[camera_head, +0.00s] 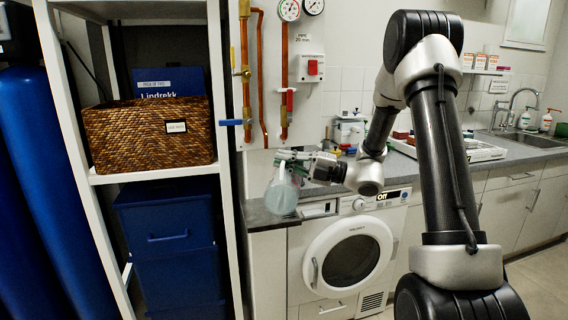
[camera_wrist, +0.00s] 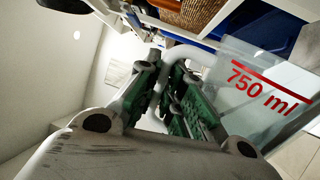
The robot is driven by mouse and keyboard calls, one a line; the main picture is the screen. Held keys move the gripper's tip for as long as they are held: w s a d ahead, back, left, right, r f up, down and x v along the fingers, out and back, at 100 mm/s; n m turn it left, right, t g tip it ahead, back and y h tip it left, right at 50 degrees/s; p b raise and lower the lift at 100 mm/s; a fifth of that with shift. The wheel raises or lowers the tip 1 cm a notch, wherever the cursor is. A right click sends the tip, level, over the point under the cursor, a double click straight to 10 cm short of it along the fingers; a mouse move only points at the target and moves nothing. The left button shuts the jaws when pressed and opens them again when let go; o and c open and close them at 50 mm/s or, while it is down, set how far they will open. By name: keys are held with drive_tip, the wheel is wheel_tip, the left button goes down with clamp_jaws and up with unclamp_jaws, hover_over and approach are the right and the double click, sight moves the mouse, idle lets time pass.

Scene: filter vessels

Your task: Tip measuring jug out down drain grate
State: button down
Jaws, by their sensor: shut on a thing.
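The measuring jug (camera_head: 282,197) is a clear, pale blue-grey vessel in the head view, hanging in front of the dark counter end left of the washing machine. In the wrist view the jug (camera_wrist: 262,88) shows a red line and "750 ml" on its wall. My gripper (camera_head: 296,158) is shut on the jug's handle; the green-padded fingers (camera_wrist: 172,95) lie on both sides of the pale handle in the wrist view. How far the jug is tilted and how full it is I cannot tell. No drain grate shows in either view.
A white shelf unit (camera_head: 222,150) with a wicker basket (camera_head: 150,134) and blue boxes stands left of the jug. Copper pipes (camera_head: 284,70) run up the wall behind. A washing machine (camera_head: 350,255) stands under the grey counter. A sink (camera_head: 520,137) is at far right.

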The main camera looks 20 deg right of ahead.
drive_tip(key=shift+w+d+r+m+t, duration=0.15)
drive_tip(key=shift+w+d+r+m, duration=0.1)
drive_tip(key=shift+w+m, duration=0.25)
drive_tip(key=shift+w+d+r+m+t, duration=0.1)
drive_tip(key=shift+w+r+m, duration=0.1)
drive_tip(key=shift+w+m, duration=0.25)
drive_tip(key=shift+w+d+r+m+t, duration=0.15)
drive_tip(key=shift+w+d+r+m, duration=0.15)
drive_tip(key=shift+m, duration=0.25)
drive_tip(key=shift+a, duration=0.1)
idle(1.2)
